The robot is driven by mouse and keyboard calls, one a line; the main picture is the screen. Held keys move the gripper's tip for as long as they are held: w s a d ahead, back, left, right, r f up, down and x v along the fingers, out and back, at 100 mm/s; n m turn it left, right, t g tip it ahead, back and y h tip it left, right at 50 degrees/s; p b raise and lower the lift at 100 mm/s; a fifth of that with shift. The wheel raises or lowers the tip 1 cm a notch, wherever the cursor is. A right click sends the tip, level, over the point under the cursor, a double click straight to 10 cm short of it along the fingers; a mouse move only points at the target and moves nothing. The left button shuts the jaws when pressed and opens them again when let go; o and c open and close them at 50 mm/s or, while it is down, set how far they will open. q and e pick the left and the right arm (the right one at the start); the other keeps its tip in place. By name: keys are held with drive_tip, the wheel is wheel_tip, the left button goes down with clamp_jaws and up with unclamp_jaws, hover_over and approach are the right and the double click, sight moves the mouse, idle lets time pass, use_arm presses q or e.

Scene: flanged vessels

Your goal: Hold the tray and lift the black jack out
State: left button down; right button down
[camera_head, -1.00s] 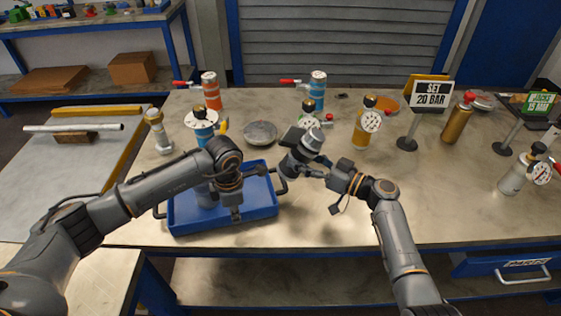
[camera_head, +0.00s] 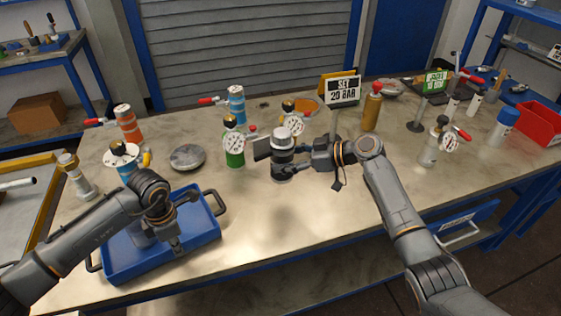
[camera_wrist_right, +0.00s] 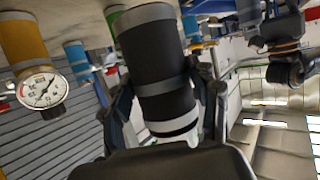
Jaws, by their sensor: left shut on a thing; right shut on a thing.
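The black jack (camera_head: 283,158) is a dark cylinder with grey bands and a pale cap. My right gripper (camera_head: 283,172) is shut around it and holds it above the bench, right of the tray. In the right wrist view the jack (camera_wrist_right: 158,65) sits between both fingers. The blue tray (camera_head: 205,240) with dark side handles stands at the bench's front left. My left gripper (camera_head: 176,248) is shut at the tray's front rim; its fingertips are hard to make out. A blue-grey cylinder (camera_head: 140,232) in the tray is partly hidden by my left arm.
A green vessel with a gauge (camera_head: 234,150) stands just left of the jack, and a yellow gauge vessel (camera_head: 293,122) behind it. A round metal dish (camera_head: 187,158) lies behind the tray. The sign (camera_head: 343,92) stands behind my right wrist. The bench's front middle is clear.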

drive_tip(key=shift+r, duration=0.2)
use_arm(q)
drive_tip(key=c, duration=1.4)
unclamp_jaws()
drive_tip(key=shift+c, duration=0.2)
drive_tip(key=shift+r, duration=0.15)
